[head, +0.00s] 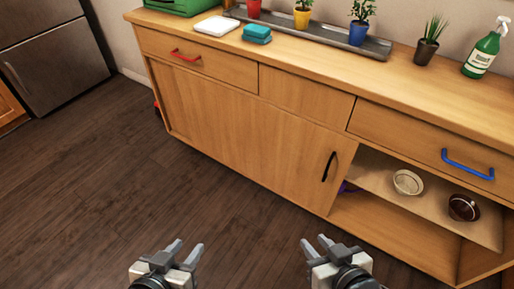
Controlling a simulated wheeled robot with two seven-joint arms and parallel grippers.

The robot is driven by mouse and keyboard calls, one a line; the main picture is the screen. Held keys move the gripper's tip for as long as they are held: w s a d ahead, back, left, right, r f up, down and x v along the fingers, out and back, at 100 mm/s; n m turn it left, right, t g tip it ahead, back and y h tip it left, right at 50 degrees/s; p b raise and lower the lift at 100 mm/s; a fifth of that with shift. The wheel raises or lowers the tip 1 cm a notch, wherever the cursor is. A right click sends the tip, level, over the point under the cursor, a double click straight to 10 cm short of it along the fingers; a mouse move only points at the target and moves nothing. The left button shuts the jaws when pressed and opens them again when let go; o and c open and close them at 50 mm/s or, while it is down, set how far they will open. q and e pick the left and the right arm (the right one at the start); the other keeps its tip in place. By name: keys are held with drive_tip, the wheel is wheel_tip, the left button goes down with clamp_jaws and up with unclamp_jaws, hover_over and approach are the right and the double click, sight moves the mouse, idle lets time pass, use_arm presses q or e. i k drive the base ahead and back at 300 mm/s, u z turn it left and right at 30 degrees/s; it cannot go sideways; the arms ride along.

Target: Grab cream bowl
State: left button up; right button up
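The cream bowl (407,182) sits on the shelf inside the open right part of the wooden cabinet, left of a dark brown bowl (463,207). My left gripper (184,246) is open and empty above the floor, well to the left of the bowl. My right gripper (317,243) is also open and empty, in front of the cabinet and apart from it, lower and left of the bowl.
The cabinet's sliding door (240,140) with a black handle (328,166) covers the left part. A drawer with a blue handle (467,165) is above the bowls. Potted plants and a spray bottle (482,54) stand on the countertop. The dark floor (90,190) is clear.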

sight(406, 182)
drive_tip(key=z, duration=1.75)
